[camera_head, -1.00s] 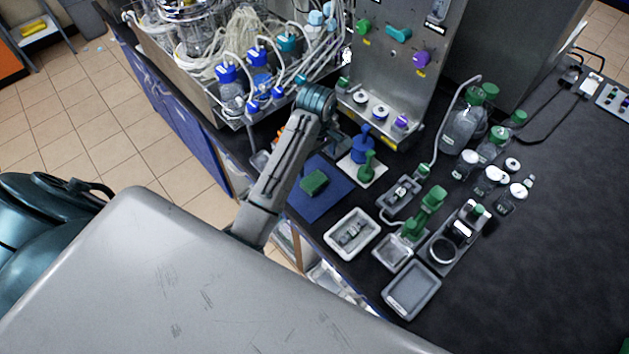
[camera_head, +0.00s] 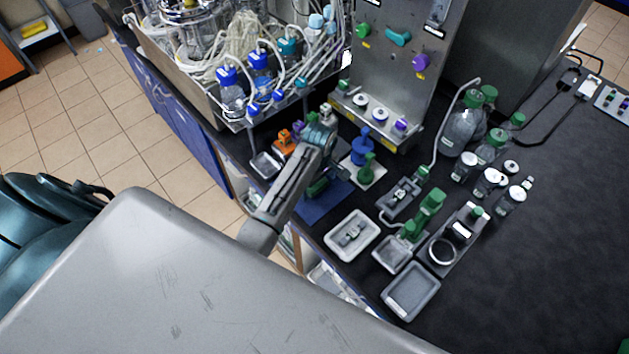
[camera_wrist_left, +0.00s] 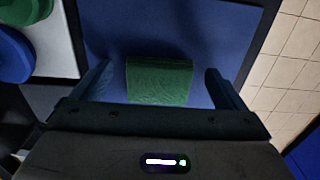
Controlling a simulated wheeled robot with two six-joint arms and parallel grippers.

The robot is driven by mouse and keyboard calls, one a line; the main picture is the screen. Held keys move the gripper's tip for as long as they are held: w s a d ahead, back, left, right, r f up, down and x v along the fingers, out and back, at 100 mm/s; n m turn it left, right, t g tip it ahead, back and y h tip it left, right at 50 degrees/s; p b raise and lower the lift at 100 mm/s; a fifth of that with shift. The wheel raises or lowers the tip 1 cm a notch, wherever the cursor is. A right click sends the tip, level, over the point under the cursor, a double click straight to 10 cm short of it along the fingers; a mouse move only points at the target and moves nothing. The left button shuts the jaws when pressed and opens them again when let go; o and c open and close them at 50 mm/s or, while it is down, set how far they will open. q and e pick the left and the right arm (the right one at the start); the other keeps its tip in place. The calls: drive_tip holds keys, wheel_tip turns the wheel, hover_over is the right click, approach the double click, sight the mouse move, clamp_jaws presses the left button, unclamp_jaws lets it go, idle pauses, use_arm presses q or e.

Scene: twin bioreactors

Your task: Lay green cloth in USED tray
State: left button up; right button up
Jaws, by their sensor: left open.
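The green cloth (camera_head: 317,188) is a folded block lying on a blue mat (camera_head: 318,212). In the left wrist view the cloth (camera_wrist_left: 159,82) lies between the two fingers of my left gripper (camera_wrist_left: 157,76), which is open and empty. In the head view my left gripper (camera_head: 321,172) is over the mat at the cloth, with my arm partly covering both. I cannot read which tray is marked USED. An empty grey tray (camera_head: 398,311) with a small label stands at the front edge of the bench. My right gripper is not in view.
A white tray (camera_head: 333,239) holding a small item and a grey tray (camera_head: 383,263) stand right of the mat. A small metal tray (camera_head: 257,172) and an orange item (camera_head: 285,138) are left of my gripper. Blue (camera_head: 362,150) and green (camera_head: 366,170) fittings stand close by.

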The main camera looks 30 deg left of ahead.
use_arm(q)
drive_tip(key=c, duration=1.1)
drive_tip(key=shift+c, duration=0.2)
